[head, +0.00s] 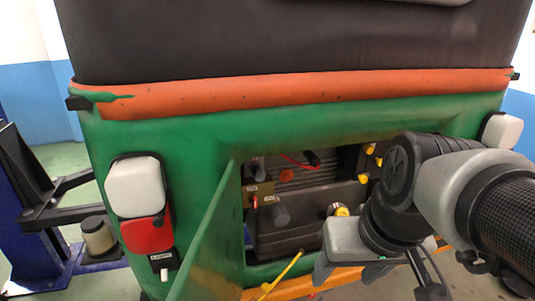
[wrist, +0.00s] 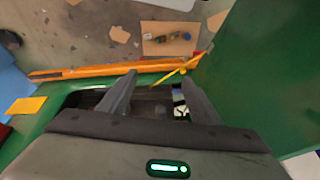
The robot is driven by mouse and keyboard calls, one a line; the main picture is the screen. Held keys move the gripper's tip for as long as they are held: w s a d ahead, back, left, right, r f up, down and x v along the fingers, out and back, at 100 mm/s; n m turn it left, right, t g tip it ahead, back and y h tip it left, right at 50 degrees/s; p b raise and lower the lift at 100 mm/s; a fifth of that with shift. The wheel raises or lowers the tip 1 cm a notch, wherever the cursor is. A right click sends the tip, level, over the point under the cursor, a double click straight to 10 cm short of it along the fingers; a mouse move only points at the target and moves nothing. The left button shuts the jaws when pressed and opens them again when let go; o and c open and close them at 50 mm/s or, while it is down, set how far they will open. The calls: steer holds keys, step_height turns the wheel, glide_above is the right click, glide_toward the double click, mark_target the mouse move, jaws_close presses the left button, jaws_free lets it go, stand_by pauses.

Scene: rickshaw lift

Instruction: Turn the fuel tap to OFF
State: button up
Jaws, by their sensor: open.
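A small olive box (head: 258,188) with pale labels sits at the left of the open engine bay in the green rickshaw's rear. A small red lever (head: 255,203) shows beside it, and this looks like the fuel tap. Its labels are too small to read. My gripper (head: 347,272) is at the lower right of the bay opening, apart from the tap, with its fingers pointing down. In the wrist view my gripper (wrist: 158,82) is open and empty above the bay edge. I cannot make out the tap there.
The green hatch door (head: 208,242) stands open at the left of the bay, with a yellow rod (head: 280,275) at its lower edge. Yellow-capped parts (head: 342,210) are inside at the right. An orange bumper (wrist: 90,70) runs below. Cardboard (wrist: 168,38) with small items lies on the floor.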

steer(key=s+a+f+g+y, duration=0.2)
steer(key=a+f+g+y, duration=0.35)
steer(key=a, duration=0.25)
steer(key=m+t+y+b, duration=0.5)
steer(key=m+t+b, duration=0.65)
steer(key=t, duration=0.45)
glide_toward(254, 203)
steer(key=f+x, duration=0.1)
steer(key=x, duration=0.7)
steer(key=shift+w+f+n+p, duration=0.2)
steer(key=shift+w+n+p, duration=0.15)
steer(key=shift+w+p, duration=0.15)
